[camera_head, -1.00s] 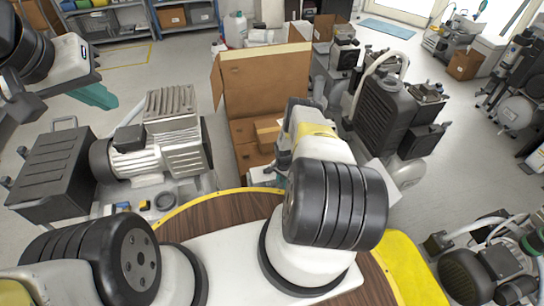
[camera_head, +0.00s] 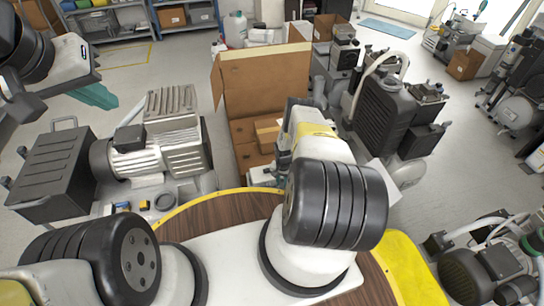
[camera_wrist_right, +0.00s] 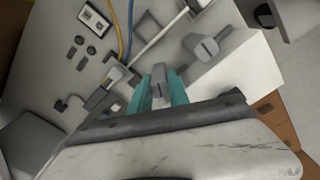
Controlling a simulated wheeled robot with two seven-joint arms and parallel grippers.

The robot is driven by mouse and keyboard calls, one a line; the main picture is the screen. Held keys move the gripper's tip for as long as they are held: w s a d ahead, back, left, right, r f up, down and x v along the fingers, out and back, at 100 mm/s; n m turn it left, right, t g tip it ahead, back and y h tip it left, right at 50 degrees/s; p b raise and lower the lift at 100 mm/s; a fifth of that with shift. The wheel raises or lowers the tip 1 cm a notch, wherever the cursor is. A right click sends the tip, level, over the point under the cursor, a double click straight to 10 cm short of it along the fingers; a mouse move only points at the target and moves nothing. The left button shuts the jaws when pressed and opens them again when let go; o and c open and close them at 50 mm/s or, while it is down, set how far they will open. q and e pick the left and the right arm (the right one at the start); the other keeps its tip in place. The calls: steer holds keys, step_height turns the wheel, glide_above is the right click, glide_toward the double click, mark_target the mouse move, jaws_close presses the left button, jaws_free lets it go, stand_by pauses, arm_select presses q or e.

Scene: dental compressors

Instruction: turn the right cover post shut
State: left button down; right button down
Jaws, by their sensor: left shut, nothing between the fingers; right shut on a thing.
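In the right wrist view, my right gripper (camera_wrist_right: 164,90) is shut with its teal fingers on either side of a grey cover post (camera_wrist_right: 159,82). The post's flat tab stands between the fingertips. A similar grey post with a slotted round head (camera_wrist_right: 206,48) stands to the right by a white block. In the head view, my right forearm hides most of the right gripper and the post. My left gripper (camera_head: 98,96) is at the upper left, above the floor, with its teal fingers shut and empty.
A compressor with a ribbed motor (camera_head: 165,150) and a dark case (camera_head: 52,172) stand at left. An open cardboard box (camera_head: 262,85) stands beyond my right forearm. A dark tank unit (camera_head: 380,115) is to its right.

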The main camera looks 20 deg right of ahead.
steer(key=n, duration=0.6)
stand_by(0.6)
steer(key=c, duration=1.5)
jaws_free()
steer(key=shift+r, duration=0.1)
steer(key=shift+r, duration=3.85)
